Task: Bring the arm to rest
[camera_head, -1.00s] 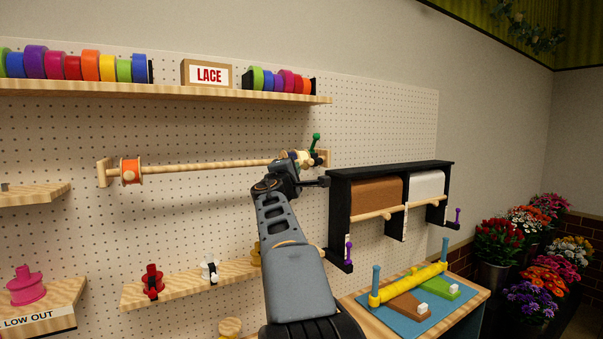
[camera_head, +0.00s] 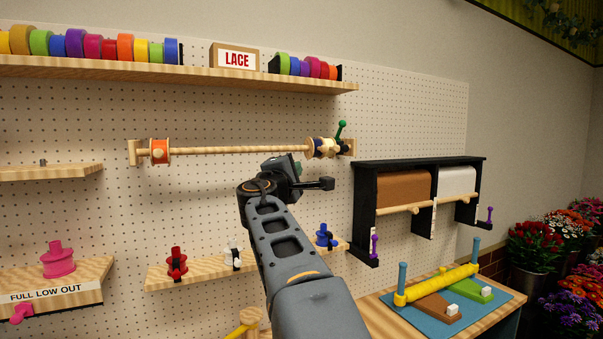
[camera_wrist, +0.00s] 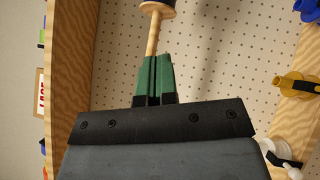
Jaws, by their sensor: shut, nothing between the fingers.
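My gripper (camera_wrist: 157,80) shows in the wrist view with its two green fingers together and nothing between them. The fingers are hidden there behind the wrist. The rod carries an orange spool (camera_head: 160,151) at left and several spools (camera_head: 322,148) near its right end.
A shelf (camera_head: 180,76) with ribbon rolls and a LACE box (camera_head: 234,57) runs above. A lower shelf (camera_head: 205,271) holds red, white and blue spools. A black paper-roll rack (camera_head: 419,163) stands right of my arm. A table with a blue mat (camera_head: 470,314) is below it.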

